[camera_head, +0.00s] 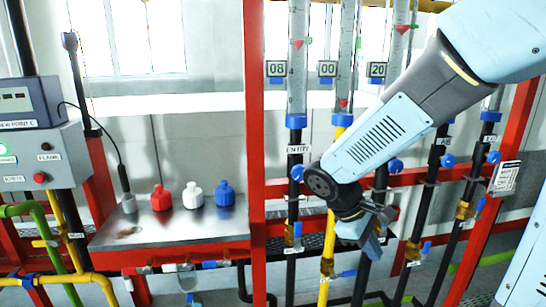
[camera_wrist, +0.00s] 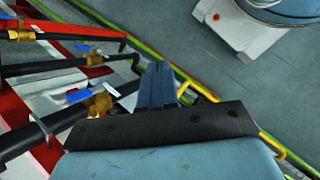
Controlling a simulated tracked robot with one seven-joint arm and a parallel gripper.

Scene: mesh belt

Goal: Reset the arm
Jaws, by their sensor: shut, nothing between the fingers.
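My arm comes in from the upper right in the head view and bends at a dark round joint near the middle. My gripper (camera_head: 371,246) hangs below that joint, pointing down in front of the vertical pipes. In the wrist view my gripper (camera_wrist: 158,70) shows with its blue-grey fingers together and nothing between them. In the head view part of the gripper is hard to make out against the pipes.
Red frame posts (camera_head: 255,150) and black pipes with blue valve handles (camera_head: 447,160) stand close around the arm. At left, a metal shelf (camera_head: 215,229) holds red (camera_head: 161,198), white (camera_head: 192,196) and blue (camera_head: 225,194) bottles beside a control box (camera_head: 40,157). Open floor (camera_wrist: 245,85) shows in the wrist view.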

